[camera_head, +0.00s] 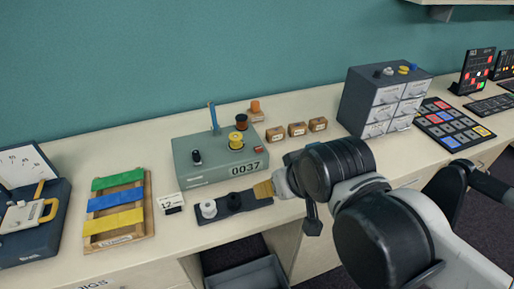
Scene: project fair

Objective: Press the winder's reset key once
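The winder (205,170) is a grey-green box on the bench. Its front counter reads 0037. On top stand a yellow spool (236,141), a dark knob (196,157) and a blue post (213,116). A small red key (257,149), which looks like the reset key, sits at the right of the top, above the counter. My gripper (276,186) is in front of the winder's right corner, lower and nearer than the red key and apart from it. A tan block (263,189) shows at its tip; I cannot tell whether it is held. The finger opening is hidden.
A black tray (221,211) with a grey bobbin (208,209) and a dark one lies before the winder. Small wooden boxes (297,130) and a drawer cabinet (360,100) stand to the right. A frame with coloured strips (117,204) lies left.

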